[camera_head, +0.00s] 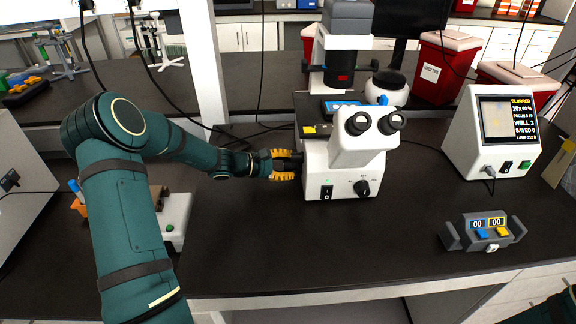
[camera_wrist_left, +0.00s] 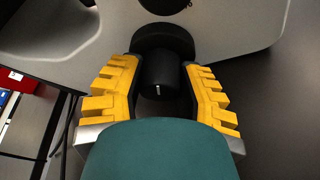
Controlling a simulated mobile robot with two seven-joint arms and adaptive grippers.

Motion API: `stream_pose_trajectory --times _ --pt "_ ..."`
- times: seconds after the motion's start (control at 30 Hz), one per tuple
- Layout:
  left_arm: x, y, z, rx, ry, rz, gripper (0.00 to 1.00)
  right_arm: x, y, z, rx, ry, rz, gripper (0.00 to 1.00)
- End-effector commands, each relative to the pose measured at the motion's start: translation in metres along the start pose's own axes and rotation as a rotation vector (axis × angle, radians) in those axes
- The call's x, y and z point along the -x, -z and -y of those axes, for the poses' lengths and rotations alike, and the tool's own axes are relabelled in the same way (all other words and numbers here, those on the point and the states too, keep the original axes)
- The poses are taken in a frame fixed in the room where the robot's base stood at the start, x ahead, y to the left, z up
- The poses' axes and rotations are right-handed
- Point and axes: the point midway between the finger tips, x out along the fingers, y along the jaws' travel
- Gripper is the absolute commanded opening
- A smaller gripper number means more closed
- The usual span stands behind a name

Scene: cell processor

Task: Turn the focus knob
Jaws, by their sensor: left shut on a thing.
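The white microscope (camera_head: 345,165) stands on the dark bench. Its black focus knob (camera_head: 291,163) sticks out from the left side of its base. My left gripper (camera_head: 284,165), with yellow ribbed fingers, is shut on this knob from the left. In the left wrist view the knob (camera_wrist_left: 162,86) is a black cylinder with a small white mark, in front of a wider black disc (camera_wrist_left: 160,40). The left gripper's fingers (camera_wrist_left: 158,78) lie on either side of the cylinder. The right gripper is not seen.
A monitor box (camera_head: 508,117) on the right shows a grainy picture and the word BLURRED. A grey two-display counter (camera_head: 482,232) stands at front right. Red bins (camera_head: 440,70) stand behind. A white device (camera_head: 176,215) is partly hidden behind my left arm. The front middle bench is clear.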

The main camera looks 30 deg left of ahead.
Motion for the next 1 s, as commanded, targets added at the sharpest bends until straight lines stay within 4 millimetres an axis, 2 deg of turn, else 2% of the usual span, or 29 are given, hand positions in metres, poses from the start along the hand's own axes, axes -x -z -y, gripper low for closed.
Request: stream_pose_trajectory --times 0.17,0.37,0.67,1.0 --pt "0.0 -0.002 -0.002 0.026 0.011 0.0 0.0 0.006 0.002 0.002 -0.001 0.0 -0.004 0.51" --pt "0.0 -0.003 -0.003 0.119 0.05 0.001 0.0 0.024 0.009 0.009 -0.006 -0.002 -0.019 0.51" --pt "0.0 -0.004 -0.003 0.351 0.149 0.0 0.0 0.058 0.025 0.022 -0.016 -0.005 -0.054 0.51" --pt "-0.001 -0.002 -0.001 0.607 0.255 0.0 0.0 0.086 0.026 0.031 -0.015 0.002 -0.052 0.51"
